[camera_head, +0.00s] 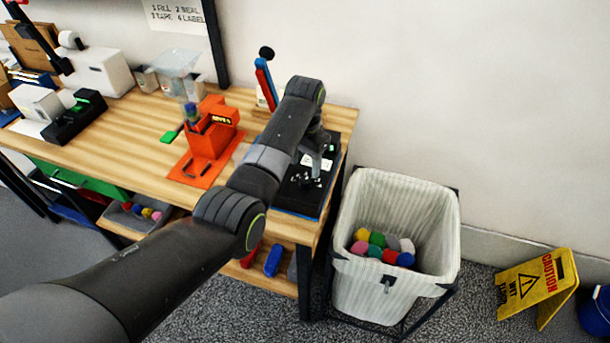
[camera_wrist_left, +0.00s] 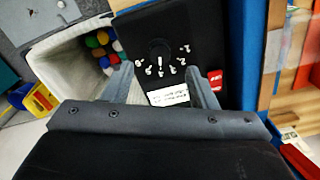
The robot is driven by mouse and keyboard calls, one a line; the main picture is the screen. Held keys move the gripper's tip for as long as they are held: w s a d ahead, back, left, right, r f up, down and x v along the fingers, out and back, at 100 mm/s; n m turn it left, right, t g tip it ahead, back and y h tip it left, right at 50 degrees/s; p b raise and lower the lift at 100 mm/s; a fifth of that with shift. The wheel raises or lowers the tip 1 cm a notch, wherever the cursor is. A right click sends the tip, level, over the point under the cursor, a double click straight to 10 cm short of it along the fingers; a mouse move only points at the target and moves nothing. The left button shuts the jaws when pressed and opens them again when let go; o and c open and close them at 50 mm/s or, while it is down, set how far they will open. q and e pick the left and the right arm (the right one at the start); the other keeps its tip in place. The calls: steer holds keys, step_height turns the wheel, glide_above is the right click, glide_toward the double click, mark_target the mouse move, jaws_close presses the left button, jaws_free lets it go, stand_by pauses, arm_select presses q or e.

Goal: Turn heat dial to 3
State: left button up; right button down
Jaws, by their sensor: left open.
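The heat dial (camera_wrist_left: 159,49) is a round black knob on a black panel (camera_wrist_left: 198,28), with white numerals along its lower and right sides in the left wrist view. A short white mark shows at its lower edge; the number it points to is too small to read surely. The panel has a white label and a red patch. In the head view the panel (camera_head: 289,198) lies at the table's right end, partly hidden by my arm. My left gripper (camera_wrist_left: 163,80) is open, its fingers apart above the panel, with the dial beyond the gap; it also shows in the head view (camera_head: 317,163). The right gripper is not in view.
An orange press (camera_head: 211,133) stands left of my arm on the wooden table (camera_head: 137,121). A lined bin (camera_head: 395,290) with coloured balls stands right of the table. A yellow caution sign (camera_head: 537,284) is on the floor.

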mark_target(305, 180)
arm_select(q)
steer(key=shift+f, duration=2.8)
steer(key=shift+c, duration=0.4)
steer(key=c, duration=0.9)
steer(key=shift+r+n, duration=0.1)
steer(key=shift+n, duration=0.2)
steer(key=shift+n+p, duration=0.7)
steer(key=shift+n, duration=0.1)
steer(key=shift+w+n+p, duration=0.1)
steer(key=shift+n+p, duration=0.55)
steer(key=shift+n, duration=1.15)
